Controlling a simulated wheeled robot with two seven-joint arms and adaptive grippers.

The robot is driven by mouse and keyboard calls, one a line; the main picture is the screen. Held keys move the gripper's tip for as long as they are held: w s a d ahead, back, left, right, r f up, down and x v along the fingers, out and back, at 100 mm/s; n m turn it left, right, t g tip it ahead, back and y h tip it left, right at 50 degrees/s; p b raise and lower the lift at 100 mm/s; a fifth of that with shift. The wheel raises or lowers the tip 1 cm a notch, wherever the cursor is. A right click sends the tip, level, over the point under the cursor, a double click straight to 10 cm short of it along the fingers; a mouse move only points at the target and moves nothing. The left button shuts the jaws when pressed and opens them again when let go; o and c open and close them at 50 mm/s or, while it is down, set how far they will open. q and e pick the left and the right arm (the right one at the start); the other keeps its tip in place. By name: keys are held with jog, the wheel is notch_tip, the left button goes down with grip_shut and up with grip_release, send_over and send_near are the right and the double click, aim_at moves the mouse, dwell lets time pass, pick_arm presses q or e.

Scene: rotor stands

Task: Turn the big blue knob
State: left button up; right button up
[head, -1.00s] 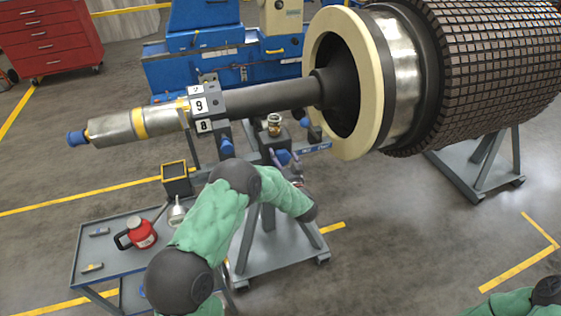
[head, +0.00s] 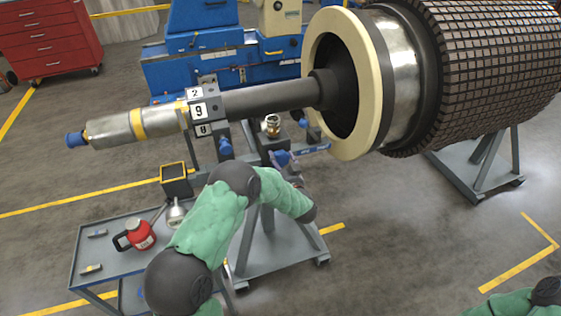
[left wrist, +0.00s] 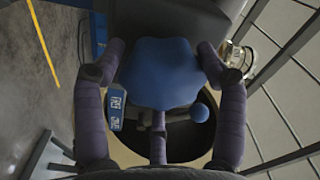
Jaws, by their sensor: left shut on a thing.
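The big blue knob (left wrist: 160,72) fills the middle of the left wrist view. My left gripper (left wrist: 160,58) is shut on it, with a purple finger along each side and a third finger below. In the head view, a blue knob (head: 281,158) shows on the rotor stand just beyond my green left arm, which hides most of my left gripper (head: 294,178). A small blue ball (left wrist: 199,112) and a blue label (left wrist: 115,108) sit close to the fingers.
The long rotor shaft (head: 270,98) and its cream ring (head: 312,50) lie above the stand. A glass-sided brass fitting (head: 273,127) stands close behind the knob. A cart (head: 110,265) with a red can (head: 140,234) is at lower left.

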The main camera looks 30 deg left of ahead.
pick_arm(q)
jog(key=n, duration=0.2)
jog(key=n+b, duration=0.1)
jog(key=n, duration=0.1)
jog(key=shift+s+a+f+n, duration=0.1)
jog(key=shift+a+f+n, duration=0.1)
jog(key=shift+n, duration=0.1)
jog(key=n+b, duration=0.1)
jog(key=n, duration=0.3)
jog(key=shift+d+f+n, duration=0.1)
jog(key=shift+d+n, duration=0.05)
jog(key=shift+n, duration=0.15)
jog(key=n+b, duration=0.2)
jog(key=n, duration=0.2)
jog(key=shift+f+b, duration=0.1)
jog(key=shift+b, duration=0.25)
jog(key=shift+c, duration=0.2)
jog(key=n+b, duration=0.2)
jog(key=n, duration=0.2)
jog(key=shift+d+n, duration=0.15)
jog(key=shift+n, duration=0.25)
jog(key=n+b, duration=0.1)
jog(key=n, duration=0.1)
jog(key=shift+n, duration=0.4)
jog(key=n, duration=0.3)
jog(key=shift+d+n, duration=0.15)
jog(key=shift+n, duration=0.15)
jog(key=shift+r, duration=0.2)
